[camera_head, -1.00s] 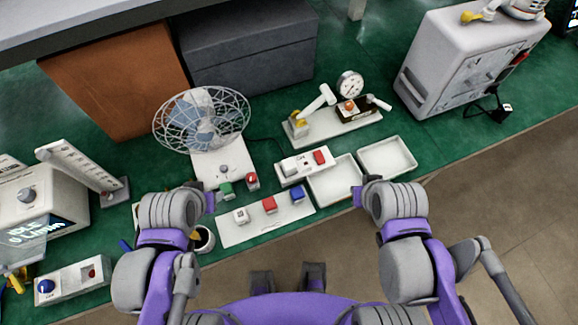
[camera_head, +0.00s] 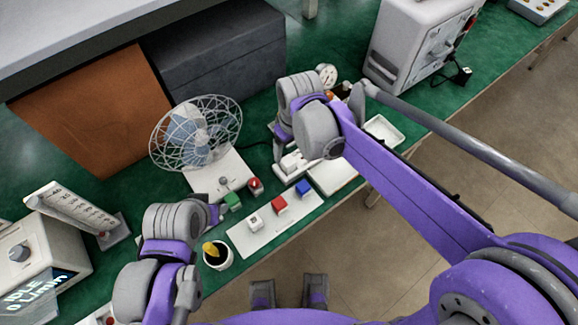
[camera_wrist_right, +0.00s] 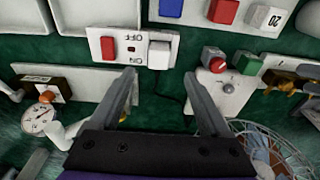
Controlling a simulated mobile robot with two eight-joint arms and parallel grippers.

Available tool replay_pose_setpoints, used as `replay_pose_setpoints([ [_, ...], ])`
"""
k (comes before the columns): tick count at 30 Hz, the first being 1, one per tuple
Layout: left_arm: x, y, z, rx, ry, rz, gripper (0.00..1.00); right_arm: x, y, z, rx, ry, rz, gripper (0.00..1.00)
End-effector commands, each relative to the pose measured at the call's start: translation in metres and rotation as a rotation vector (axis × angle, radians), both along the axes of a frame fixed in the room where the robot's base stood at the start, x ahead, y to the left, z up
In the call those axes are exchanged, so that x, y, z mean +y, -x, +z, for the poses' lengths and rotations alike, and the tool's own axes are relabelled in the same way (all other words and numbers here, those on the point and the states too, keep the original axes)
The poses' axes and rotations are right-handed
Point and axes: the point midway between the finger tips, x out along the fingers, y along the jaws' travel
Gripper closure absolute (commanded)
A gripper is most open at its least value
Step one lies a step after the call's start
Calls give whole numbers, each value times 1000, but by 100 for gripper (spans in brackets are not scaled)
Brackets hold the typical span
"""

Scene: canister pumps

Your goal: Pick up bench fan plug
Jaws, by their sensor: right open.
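The bench fan plug (camera_wrist_right: 160,55) is a small white block seated at one end of a white switched power strip (camera_wrist_right: 131,36), beside its red switch. A dark cable runs from near the plug toward the bench fan (camera_head: 195,135). My right gripper (camera_wrist_right: 160,77) is open and empty, its fingers pointing at the plug, which shows between and beyond the fingertips; I see no contact. In the head view my right arm partly covers the strip (camera_head: 291,165). My left gripper (camera_head: 214,212) hangs near the fan's base; its jaw state is unclear.
A white panel (camera_head: 240,240) with white, red and blue blocks lies in front. White trays (camera_head: 383,130) lie right of the strip. A gauge fixture (camera_wrist_right: 42,118) sits close to my right gripper.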

Motion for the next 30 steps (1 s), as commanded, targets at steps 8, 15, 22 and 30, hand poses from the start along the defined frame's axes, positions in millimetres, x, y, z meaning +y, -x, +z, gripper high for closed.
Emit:
replay_pose_setpoints([
  [8, 0, 1, -4, 2, 0, 0, 50, 2, -3, -36, -1, -1, -2, 20],
  [15, 0, 1, -4, 2, 0, 0, 50, 4, -8, -63, -1, -1, -3, 20],
  [22, 0, 2, -6, 3, 0, 0, 50, 6, -10, -88, -2, -1, -3, 20],
  [30, 0, 2, -6, 3, 0, 0, 50, 6, -10, -88, -2, -1, -3, 27],
])
